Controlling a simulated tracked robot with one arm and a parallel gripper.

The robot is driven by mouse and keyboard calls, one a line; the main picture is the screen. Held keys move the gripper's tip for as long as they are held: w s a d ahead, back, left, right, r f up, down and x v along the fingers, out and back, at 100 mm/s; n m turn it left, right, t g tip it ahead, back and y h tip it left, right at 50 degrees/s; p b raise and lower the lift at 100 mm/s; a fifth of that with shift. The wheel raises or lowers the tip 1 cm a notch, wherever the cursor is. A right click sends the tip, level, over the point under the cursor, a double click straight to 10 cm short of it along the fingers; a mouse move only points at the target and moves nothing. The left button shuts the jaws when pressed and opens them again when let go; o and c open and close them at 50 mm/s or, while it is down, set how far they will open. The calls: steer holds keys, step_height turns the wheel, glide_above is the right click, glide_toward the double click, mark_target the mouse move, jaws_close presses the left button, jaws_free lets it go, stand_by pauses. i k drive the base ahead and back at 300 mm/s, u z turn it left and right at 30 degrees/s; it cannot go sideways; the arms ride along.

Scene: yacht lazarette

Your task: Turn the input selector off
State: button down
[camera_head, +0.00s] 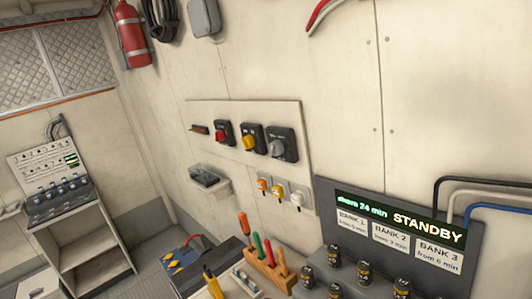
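A pale panel (292,118) on the wall in the middle of the view carries three rotary switches on dark square plates. From left to right they have a red knob (221,136), a yellow knob (249,142) and a grey knob (278,149). Any labels are too small to read, so I cannot tell which one is the input selector or where each knob points. A small brown item (199,129) sits left of the red knob. My gripper is not in view.
A grey display unit (345,205) reading STANDBY stands at lower right, with several dark cells (364,271) before it. A wooden rack (265,268) holds upright coloured-handled tools. Orange, yellow and white plugs (279,191) sit below the panel. A console (65,203) stands left.

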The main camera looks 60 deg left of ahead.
mark_target(277, 148)
steer(key=u, duration=0.05)
steer(key=k, duration=0.2)
steer(key=u, duration=1.55)
steer(key=i, duration=0.4)
steer(key=z, duration=0.25)
